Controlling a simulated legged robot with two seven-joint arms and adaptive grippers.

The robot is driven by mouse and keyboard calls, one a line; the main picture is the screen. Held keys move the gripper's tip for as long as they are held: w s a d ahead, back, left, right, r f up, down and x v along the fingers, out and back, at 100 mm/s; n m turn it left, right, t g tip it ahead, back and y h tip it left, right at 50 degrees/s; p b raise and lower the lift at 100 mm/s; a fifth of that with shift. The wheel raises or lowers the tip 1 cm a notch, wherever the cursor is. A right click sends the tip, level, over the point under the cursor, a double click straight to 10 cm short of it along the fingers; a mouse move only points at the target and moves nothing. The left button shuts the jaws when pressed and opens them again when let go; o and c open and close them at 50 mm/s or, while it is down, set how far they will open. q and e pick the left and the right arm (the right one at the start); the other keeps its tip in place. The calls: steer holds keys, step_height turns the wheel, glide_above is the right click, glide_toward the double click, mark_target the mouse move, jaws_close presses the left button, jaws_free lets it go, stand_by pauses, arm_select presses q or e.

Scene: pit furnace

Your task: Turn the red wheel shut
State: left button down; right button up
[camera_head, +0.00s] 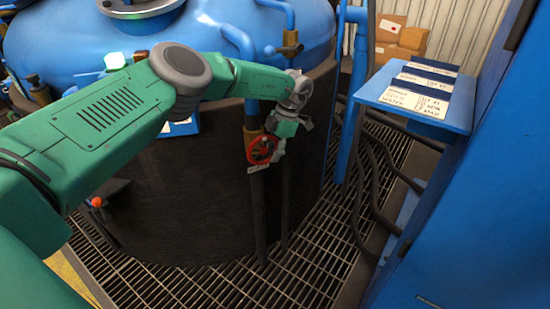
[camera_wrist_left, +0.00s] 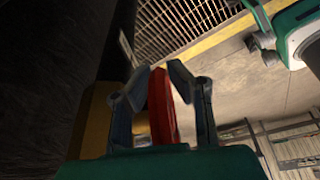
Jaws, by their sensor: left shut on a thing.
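The red wheel (camera_head: 262,149) sits on a brass valve on a vertical pipe in front of the big dark tank. My left arm reaches across from the left, and my left gripper (camera_head: 279,140) is at the right edge of the wheel. In the left wrist view the wheel (camera_wrist_left: 162,106) shows edge-on between the two fingers of my left gripper (camera_wrist_left: 172,76), which are shut on its rim. The far side of the wheel is hidden in that view.
The blue-topped furnace tank (camera_head: 225,200) stands behind the valve. Metal grating (camera_head: 290,275) covers the floor. A blue stand with labelled panels (camera_head: 420,90) and dark hoses (camera_head: 375,190) are at the right. Cardboard boxes (camera_head: 400,38) lie at the back.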

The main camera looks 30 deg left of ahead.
arm_select(q)
steer(key=shift+s+a+f+g, duration=0.2)
steer(key=shift+s+f+g, duration=0.1)
steer(key=shift+s+f, duration=0.05)
steer(key=c, duration=1.8)
jaws_free()
steer(key=shift+a, duration=0.1)
steer(key=shift+r, duration=0.1)
steer(key=shift+w+r, duration=0.2)
steer(key=shift+r, duration=0.05)
steer(key=v, duration=0.6)
steer(key=shift+w+r, duration=0.1)
steer(key=shift+r, duration=0.2)
